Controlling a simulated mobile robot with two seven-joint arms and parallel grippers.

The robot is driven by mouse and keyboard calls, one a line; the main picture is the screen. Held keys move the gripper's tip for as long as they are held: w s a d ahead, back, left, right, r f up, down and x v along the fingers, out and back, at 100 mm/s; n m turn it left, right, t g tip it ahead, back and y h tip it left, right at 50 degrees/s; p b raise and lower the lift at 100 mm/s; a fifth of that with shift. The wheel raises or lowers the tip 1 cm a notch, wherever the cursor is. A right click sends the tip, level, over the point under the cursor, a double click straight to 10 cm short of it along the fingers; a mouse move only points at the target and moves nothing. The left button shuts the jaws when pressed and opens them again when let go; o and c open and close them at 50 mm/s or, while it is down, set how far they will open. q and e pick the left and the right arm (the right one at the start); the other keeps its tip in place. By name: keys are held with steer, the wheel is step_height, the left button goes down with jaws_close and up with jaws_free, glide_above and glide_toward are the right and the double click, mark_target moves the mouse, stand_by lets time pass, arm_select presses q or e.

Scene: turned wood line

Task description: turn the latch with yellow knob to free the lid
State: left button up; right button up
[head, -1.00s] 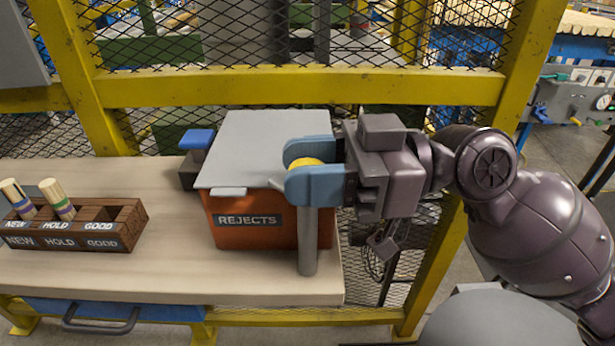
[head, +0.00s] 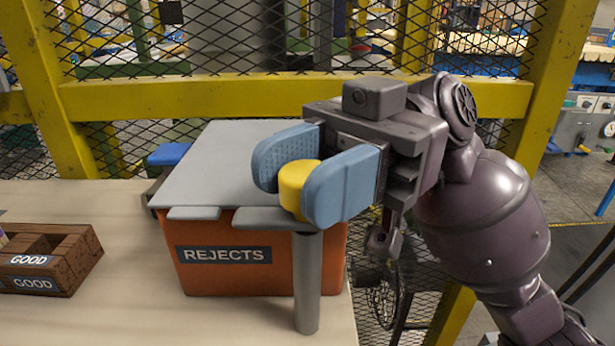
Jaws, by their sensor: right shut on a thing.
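The yellow knob (head: 297,187) sits on a grey latch bar (head: 262,217) at the top of an upright grey post (head: 307,285). My right gripper (head: 284,180) is shut on the yellow knob, with one blue finger on each side. The bar points left along the front edge of the grey lid (head: 225,165); I cannot tell whether it still overlaps the lid. The lid lies flat and closed on the orange REJECTS box (head: 205,280). My left gripper is out of view.
A wooden rack (head: 75,255) marked GOOD stands at the left on the pale bench (head: 150,320). A blue-topped block (head: 168,154) is behind the lid's left side. A yellow frame with wire mesh (head: 215,93) closes off the back.

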steer(key=shift+r+n+g+h, duration=0.1)
steer(key=shift+n+g+h, duration=0.2)
steer(key=shift+g, duration=0.1)
steer(key=o, duration=0.9)
steer(key=shift+w+d, duration=0.1)
steer(key=v, duration=1)
steer(key=shift+w+d+p, duration=0.15)
steer(key=shift+w+p, duration=0.05)
steer(key=shift+p, duration=0.1)
